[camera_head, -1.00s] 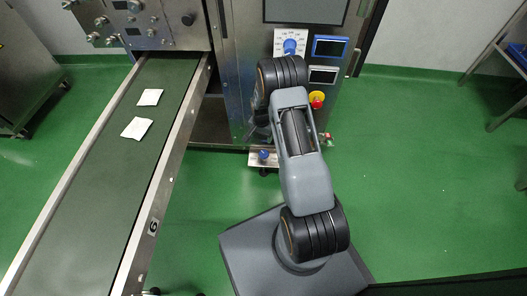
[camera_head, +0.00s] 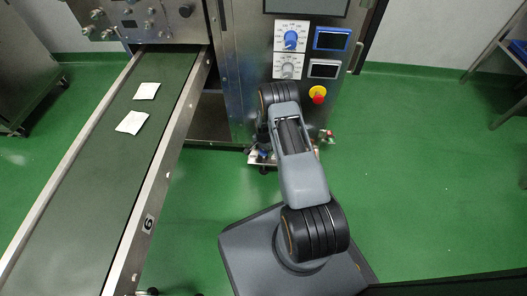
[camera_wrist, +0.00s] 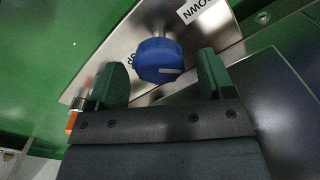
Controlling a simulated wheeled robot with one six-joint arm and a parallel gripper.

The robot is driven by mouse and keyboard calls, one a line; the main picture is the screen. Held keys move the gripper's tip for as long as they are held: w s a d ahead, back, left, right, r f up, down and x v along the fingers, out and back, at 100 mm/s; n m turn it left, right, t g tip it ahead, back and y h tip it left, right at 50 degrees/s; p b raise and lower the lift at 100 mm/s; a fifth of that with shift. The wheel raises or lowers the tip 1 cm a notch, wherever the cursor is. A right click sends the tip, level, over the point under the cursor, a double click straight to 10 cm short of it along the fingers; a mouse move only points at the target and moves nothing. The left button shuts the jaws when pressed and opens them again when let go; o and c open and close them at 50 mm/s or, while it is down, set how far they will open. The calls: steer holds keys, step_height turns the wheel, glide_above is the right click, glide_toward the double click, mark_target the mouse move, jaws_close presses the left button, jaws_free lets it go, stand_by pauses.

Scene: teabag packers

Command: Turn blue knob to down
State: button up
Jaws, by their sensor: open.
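The blue knob (camera_wrist: 160,60) sits on a metal plate (camera_wrist: 118,48) in the wrist view. A DOWN label (camera_wrist: 200,8) lies at its upper right, and an UP label, partly hidden by the knob, lies at its left. A short pale mark shows on the knob's face. My gripper (camera_wrist: 161,57) is open, its two dark green fingers on either side of the knob in the picture; I cannot tell whether they touch it.
A conveyor (camera_head: 95,180) with two white packets runs along the left. The machine's panel carries a blue dial (camera_head: 290,39), a grey dial (camera_head: 288,68) and a red emergency button (camera_head: 318,94). Green floor is free at the right.

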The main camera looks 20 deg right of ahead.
steer(key=shift+f, duration=0.2)
steer(key=shift+c, duration=0.4)
steer(key=c, duration=0.8)
steer(key=shift+a, duration=0.1)
steer(key=shift+c, duration=0.2)
